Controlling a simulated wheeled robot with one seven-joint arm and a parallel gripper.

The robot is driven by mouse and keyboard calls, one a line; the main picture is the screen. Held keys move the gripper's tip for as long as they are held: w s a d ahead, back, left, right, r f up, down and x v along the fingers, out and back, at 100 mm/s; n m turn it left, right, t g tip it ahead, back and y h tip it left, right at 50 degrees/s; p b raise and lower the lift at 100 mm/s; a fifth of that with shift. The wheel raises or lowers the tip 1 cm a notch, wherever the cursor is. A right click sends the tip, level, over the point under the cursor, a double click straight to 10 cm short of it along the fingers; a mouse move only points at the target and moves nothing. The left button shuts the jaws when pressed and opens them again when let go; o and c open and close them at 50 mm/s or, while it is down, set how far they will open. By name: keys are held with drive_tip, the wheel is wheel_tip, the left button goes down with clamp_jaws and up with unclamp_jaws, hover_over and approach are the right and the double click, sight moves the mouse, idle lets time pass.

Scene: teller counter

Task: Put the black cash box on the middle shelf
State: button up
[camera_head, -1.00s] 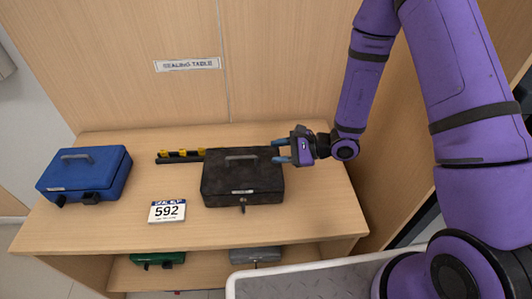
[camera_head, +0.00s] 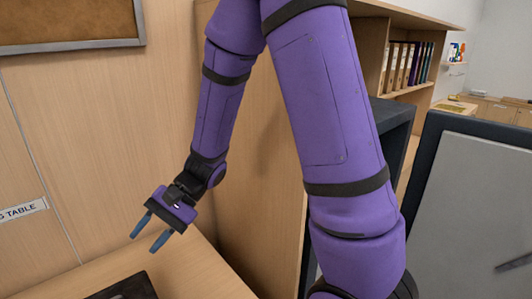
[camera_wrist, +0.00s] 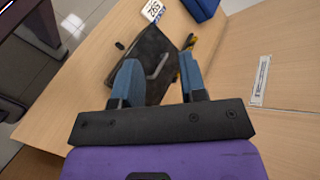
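The black cash box (camera_head: 128,288) shows only as a corner at the bottom left of the head view. In the wrist view the black cash box (camera_wrist: 140,48) lies on the wooden table, its grey handle on top. My gripper (camera_head: 147,241) is open and empty, above the table and apart from the box. In the wrist view its blue fingers (camera_wrist: 158,75) are spread with the box beyond them. No middle shelf can be made out for certain; a dark grey cabinet (camera_head: 397,115) stands at the right, its inside hidden by my arm.
A dark-framed grey panel (camera_head: 470,200), perhaps the cabinet's door, stands at the right. A wooden bookcase (camera_head: 405,20) with binders is behind. A wooden wall (camera_head: 90,130) backs the table.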

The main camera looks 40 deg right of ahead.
drive_tip(key=s+d+r+n+t+h, duration=0.6)
drive_tip(key=s+d+r+h, duration=0.5)
drive_tip(key=s+d+r, duration=0.3)
wheel_tip(320, 180, up, 3)
drive_tip(key=d, duration=0.2)
drive_tip(key=shift+s+d, duration=0.3)
drive_tip(key=shift+s, duration=0.1)
drive_tip(key=shift+s+d+r+t+h, duration=0.15)
drive_tip(key=shift+d+r+t+h, duration=0.15)
drive_tip(key=shift+t, duration=0.1)
drive_tip(key=shift+c, duration=0.3)
drive_tip(key=shift+s+d+r, duration=0.1)
drive_tip(key=shift+s+d, duration=0.05)
drive_tip(key=shift+c, duration=1)
